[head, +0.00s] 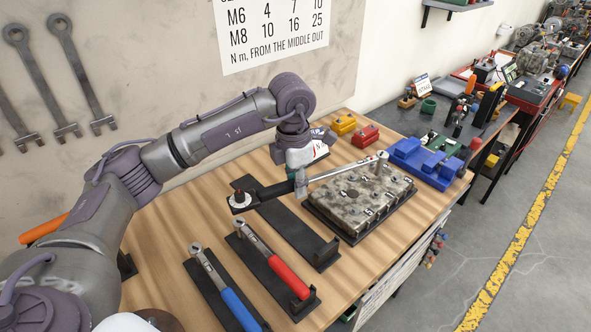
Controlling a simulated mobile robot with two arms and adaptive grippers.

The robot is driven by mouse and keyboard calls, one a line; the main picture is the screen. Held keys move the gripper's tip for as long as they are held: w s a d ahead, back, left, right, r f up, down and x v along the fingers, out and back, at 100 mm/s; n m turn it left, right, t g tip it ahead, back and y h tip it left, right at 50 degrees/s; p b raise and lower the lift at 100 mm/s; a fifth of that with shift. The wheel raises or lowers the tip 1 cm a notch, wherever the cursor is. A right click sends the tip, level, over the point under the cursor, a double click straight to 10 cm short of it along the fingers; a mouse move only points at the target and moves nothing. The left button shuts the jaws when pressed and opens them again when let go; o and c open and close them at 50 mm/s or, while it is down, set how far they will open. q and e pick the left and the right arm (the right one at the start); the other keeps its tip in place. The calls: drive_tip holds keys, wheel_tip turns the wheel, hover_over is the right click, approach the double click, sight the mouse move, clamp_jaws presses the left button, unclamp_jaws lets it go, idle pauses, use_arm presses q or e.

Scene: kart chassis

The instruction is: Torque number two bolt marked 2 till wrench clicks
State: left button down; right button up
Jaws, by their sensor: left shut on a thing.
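My left gripper (301,184) is shut on a torque wrench with a black handle (270,191) and a bright steel shaft (340,171). Whether the socket sits on a bolt there is too small to tell. The block has several dark numbered marks on top; which one is 2 cannot be read clearly. My right gripper is out of view.
An empty black holder (305,238) lies in front of the block. A red-handled wrench (286,275) and a blue-handled wrench (238,306) rest in holders nearer me. A blue vise (428,163) stands right of the block. Yellow (344,124) and red (365,136) boxes stand behind.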

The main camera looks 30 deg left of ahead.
use_arm(q)
wheel_tip(320, 180, down, 6)
drive_tip(key=w+n+b, duration=0.1)
drive_tip(key=n+b, duration=0.3)
drive_tip(key=w+d+n+p, duration=0.1)
drive_tip(key=w+d+n, duration=0.1)
drive_tip(key=d+n, duration=0.4)
drive_tip(key=w+d+n+p, duration=0.1)
drive_tip(key=w+d+n, duration=0.2)
drive_tip(key=d, duration=1.4)
drive_tip(key=shift+w+n+y, duration=0.2)
drive_tip(key=shift+n+y, duration=0.2)
drive_tip(key=shift+n, duration=1.2)
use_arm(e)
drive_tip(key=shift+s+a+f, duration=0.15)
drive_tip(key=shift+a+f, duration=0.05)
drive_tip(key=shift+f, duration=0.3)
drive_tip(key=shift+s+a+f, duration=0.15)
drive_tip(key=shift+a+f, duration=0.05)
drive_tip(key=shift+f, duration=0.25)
use_arm(q)
drive_tip(key=shift+s+d+f, duration=0.1)
drive_tip(key=shift+s, duration=0.2)
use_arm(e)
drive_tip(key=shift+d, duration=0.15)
use_arm(q)
drive_tip(key=shift+f+b, duration=0.7)
drive_tip(key=shift+f, duration=0.15)
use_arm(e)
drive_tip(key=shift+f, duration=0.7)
